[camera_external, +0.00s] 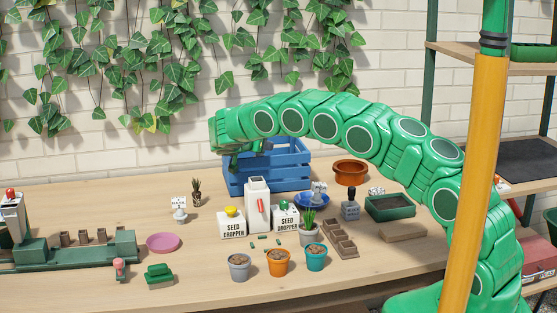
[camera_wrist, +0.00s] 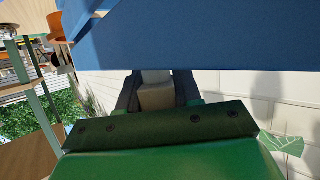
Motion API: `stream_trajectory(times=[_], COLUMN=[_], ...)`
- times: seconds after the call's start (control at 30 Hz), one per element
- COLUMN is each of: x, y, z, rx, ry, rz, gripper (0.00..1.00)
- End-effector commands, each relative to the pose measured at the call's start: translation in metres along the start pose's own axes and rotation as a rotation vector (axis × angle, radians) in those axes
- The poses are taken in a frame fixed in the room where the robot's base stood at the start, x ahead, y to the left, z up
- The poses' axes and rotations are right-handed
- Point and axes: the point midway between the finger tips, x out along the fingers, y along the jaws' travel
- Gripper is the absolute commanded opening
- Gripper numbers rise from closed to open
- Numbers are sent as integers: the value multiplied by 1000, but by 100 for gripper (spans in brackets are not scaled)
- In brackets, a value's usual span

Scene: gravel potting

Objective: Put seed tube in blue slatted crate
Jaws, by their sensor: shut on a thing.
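The blue slatted crate (camera_external: 268,173) stands at the back of the table. A wide blue slat of it (camera_wrist: 200,40) crosses the upper part of the wrist view, close to the camera. My gripper (camera_external: 243,147) is at the crate's upper left, around rim height. In the wrist view its dark fingers (camera_wrist: 157,92) are shut on a pale beige piece, the seed tube (camera_wrist: 157,97). The slat hides the tube's far part. The tube cannot be made out in the external view. I cannot tell whether it is inside the rim.
A white dispenser (camera_external: 257,197) and two seed dropper boxes (camera_external: 232,224) stand in front of the crate. An orange bowl (camera_external: 351,172) is to its right. Small pots (camera_external: 279,263) stand near the front.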

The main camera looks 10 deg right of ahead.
Motion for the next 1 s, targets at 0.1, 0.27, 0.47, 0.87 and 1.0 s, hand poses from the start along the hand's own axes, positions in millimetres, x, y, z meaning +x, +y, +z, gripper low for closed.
stream_trajectory(times=[0.1, 0.27, 0.47, 0.87, 1.0], x=[0, 1, 2, 4, 4], y=[0, 0, 0, 0, 0], z=[-1, 0, 5, 10, 10], rx=[1, 1, 0, 0, 0], ry=[1, 0, 0, 0, 0], rz=[0, 1, 1, 1, 1], gripper=[4, 4, 4, 38, 59])
